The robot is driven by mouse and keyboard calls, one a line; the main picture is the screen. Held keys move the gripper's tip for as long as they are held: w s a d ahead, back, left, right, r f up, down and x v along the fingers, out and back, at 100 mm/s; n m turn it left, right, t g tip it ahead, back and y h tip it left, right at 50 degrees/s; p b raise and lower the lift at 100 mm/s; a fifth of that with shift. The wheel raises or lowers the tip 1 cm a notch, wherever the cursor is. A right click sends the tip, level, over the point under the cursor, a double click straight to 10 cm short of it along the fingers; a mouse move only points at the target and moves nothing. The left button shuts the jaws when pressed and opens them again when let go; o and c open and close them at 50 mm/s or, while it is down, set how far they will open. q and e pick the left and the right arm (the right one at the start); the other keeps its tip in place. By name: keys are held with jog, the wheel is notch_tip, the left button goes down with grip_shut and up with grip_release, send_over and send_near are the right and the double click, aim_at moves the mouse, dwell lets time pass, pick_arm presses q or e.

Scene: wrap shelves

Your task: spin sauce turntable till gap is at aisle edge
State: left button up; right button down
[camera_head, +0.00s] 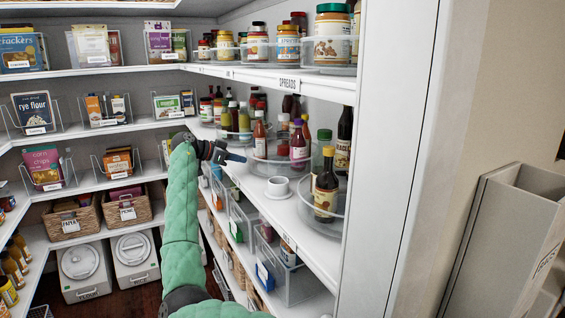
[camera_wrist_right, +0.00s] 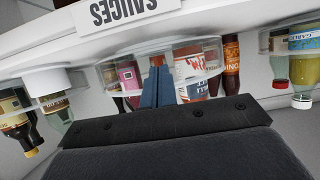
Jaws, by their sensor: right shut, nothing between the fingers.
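In the head view a clear sauce turntable (camera_head: 268,168) stands mid-shelf, holding several bottles, among them an orange-red bottle (camera_head: 259,143) and a purple-labelled bottle (camera_head: 298,148). My right gripper (camera_head: 238,157) is shut and empty at the turntable's left, aisle-side rim; contact is unclear. In the right wrist view, which is upside down, the closed fingers (camera_wrist_right: 158,82) overlap the turntable (camera_wrist_right: 160,48) between a pink-labelled bottle (camera_wrist_right: 129,78) and a red-and-white-labelled bottle (camera_wrist_right: 196,75). I cannot tell which opening among the bottles is the gap. My left gripper is not in view.
Another bottle turntable (camera_head: 234,134) stands farther back. The spreads shelf (camera_head: 270,75) runs above; clear bins (camera_head: 290,281) sit below. The aisle at left is open.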

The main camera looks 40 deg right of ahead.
jog(key=shift+w+d, duration=0.5)
jog(key=shift+w, duration=0.4)
jog(key=shift+a+b, duration=0.15)
jog(key=shift+b, duration=0.2)
jog(key=shift+w+a, duration=0.25)
jog(key=shift+a, duration=0.15)
jog(key=shift+w+a+b, duration=0.25)
jog(key=shift+a, duration=0.25)
jog(key=shift+w+a+b, duration=0.2)
jog(key=shift+w+a, duration=0.05)
jog(key=shift+a, duration=0.2)
jog(key=shift+a, duration=0.1)
jog(key=b+v, duration=0.3)
jog(key=v, duration=0.4)
jog(key=shift+a, duration=0.25)
